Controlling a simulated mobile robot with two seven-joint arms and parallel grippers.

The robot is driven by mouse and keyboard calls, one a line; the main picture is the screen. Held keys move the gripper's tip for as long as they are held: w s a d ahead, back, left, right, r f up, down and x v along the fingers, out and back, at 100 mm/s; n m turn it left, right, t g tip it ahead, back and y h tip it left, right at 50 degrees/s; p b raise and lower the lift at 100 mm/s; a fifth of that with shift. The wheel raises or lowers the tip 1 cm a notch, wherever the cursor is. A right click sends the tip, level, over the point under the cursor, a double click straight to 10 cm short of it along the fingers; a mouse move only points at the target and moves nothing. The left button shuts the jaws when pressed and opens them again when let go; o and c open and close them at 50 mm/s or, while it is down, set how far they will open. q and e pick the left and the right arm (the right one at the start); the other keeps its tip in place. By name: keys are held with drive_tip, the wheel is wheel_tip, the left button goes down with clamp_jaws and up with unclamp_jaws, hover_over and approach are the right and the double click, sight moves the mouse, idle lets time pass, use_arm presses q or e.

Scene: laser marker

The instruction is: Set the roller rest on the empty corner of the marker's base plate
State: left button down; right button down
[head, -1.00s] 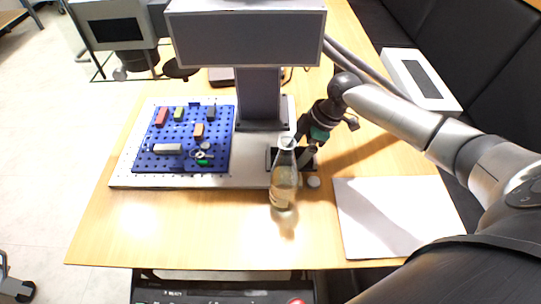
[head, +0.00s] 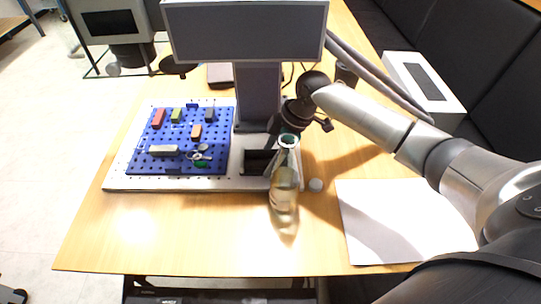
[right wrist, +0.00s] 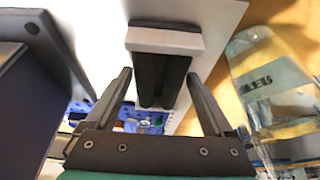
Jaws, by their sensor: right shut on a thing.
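The roller rest (head: 258,163) is a dark piece over the right front part of the marker's pale base plate (head: 235,182). In the right wrist view the roller rest (right wrist: 165,42) has a pale end block and two dark bars side by side. I cannot tell whether the rest touches the plate. The bottle partly hides the plate's right front corner. My left gripper is not in view.
A blue pegboard (head: 180,140) with several small parts covers the plate's left. The marker's head (head: 245,30) overhangs. White paper (head: 400,220) lies right.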

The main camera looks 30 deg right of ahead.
drive_tip(key=shift+c, duration=1)
unclamp_jaws()
drive_tip(key=shift+f, duration=0.1)
drive_tip(key=shift+o, duration=1)
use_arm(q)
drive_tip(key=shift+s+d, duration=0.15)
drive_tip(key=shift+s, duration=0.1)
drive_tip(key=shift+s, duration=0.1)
use_arm(e)
drive_tip(key=shift+r, duration=0.25)
drive_tip(key=s+d, duration=0.1)
drive_tip(key=d, duration=0.2)
drive_tip(key=s+d+p, duration=0.1)
drive_tip(key=s+d, duration=0.1)
drive_tip(key=d, duration=0.2)
drive_tip(key=s+d+p, duration=0.1)
drive_tip(key=s+d, duration=0.1)
drive_tip(key=d, duration=0.1)
drive_tip(key=shift+d+r, duration=0.15)
drive_tip(key=shift+r, duration=0.25)
drive_tip(key=shift+s+d, duration=0.25)
drive_tip(key=shift+d, duration=0.25)
use_arm(q)
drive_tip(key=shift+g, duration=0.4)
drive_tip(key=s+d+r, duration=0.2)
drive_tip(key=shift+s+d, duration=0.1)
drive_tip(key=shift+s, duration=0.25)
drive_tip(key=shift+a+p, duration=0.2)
drive_tip(key=shift+p, duration=0.1)
